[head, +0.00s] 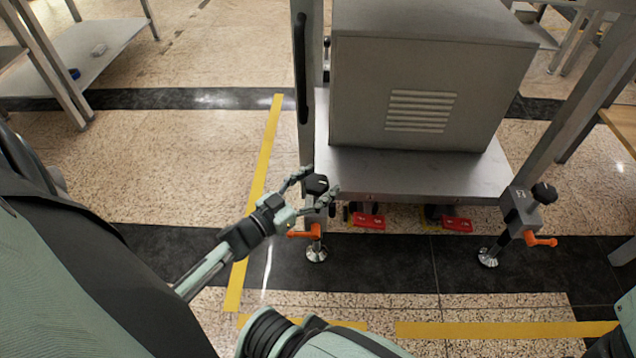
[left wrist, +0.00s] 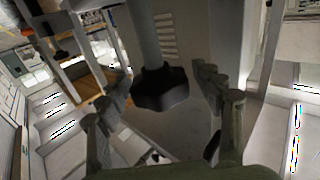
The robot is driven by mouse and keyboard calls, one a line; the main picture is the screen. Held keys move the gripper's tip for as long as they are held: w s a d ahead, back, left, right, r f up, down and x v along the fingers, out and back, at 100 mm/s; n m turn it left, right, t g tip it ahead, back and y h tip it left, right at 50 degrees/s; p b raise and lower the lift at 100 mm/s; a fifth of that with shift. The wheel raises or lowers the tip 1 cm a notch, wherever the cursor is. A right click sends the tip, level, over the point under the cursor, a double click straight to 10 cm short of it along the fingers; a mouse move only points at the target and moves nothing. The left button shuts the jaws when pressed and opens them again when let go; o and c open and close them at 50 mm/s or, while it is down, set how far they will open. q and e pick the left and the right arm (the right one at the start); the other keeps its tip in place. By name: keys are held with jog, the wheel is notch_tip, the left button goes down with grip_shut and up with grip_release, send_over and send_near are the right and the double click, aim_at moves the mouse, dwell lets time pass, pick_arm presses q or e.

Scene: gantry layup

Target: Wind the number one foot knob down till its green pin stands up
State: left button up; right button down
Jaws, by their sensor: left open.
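The black foot knob (head: 316,184) sits at the top of the left front foot of the steel stand, with an orange lever (head: 303,234) and a round metal foot pad (head: 316,253) below it. My left gripper (head: 320,181) is open, with one finger on each side of this knob. In the left wrist view the dark lobed knob (left wrist: 160,90) lies between the spread fingers; I cannot tell whether they touch it. The block under the knob is mostly hidden by the gripper, and I see no green pin there. My right gripper is out of view.
A second foot at the right has a black knob (head: 543,193), a grey marked block (head: 521,211) and an orange lever (head: 541,240). A grey cabinet (head: 430,80) stands on the shelf (head: 420,175). Red pedals (head: 368,221) sit below. Floor left of the yellow tape (head: 262,165) is clear.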

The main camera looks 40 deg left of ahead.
pick_arm(q)
jog(key=shift+c, duration=0.5)
jog(key=c, duration=1.1)
jog(key=shift+m+h, duration=0.3)
jog(key=shift+h, duration=0.1)
jog(key=m+g+h, duration=0.2)
jog(key=m+h, duration=0.1)
jog(key=h, duration=0.1)
jog(key=shift+m+g+h+b, duration=1)
jog(key=shift+m+g+h, duration=0.25)
jog(key=shift+h, duration=0.55)
jog(key=shift+d, duration=0.1)
jog(key=o, duration=1.2)
